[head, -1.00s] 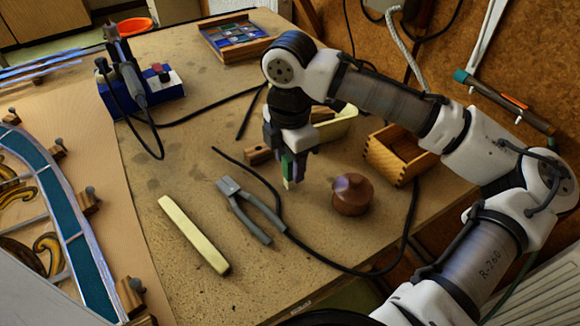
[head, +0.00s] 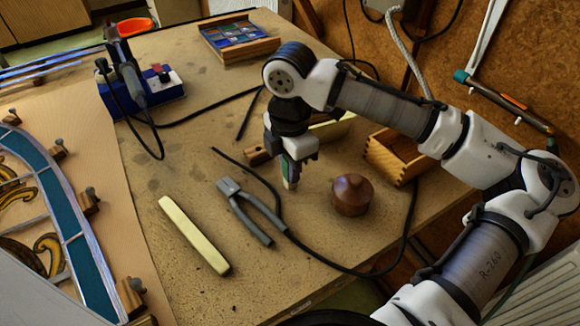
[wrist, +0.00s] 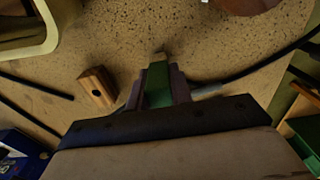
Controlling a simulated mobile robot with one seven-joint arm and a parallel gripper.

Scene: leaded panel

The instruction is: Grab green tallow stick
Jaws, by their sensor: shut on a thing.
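The green tallow stick (head: 290,171) is upright in my gripper (head: 289,168), its pale lower tip pointing down at the bench top. In the wrist view the green stick (wrist: 157,87) sits between the two fingers of my gripper (wrist: 160,86), with its pale end showing beyond them. My gripper is shut on it. I cannot tell whether the tip touches the bench. The fingers hide part of the stick.
Pliers (head: 250,209), a pale yellow bar (head: 194,235) and a black cable lie to the left and front. A small wooden block (head: 257,155) and a wooden box (head: 396,160) are near.

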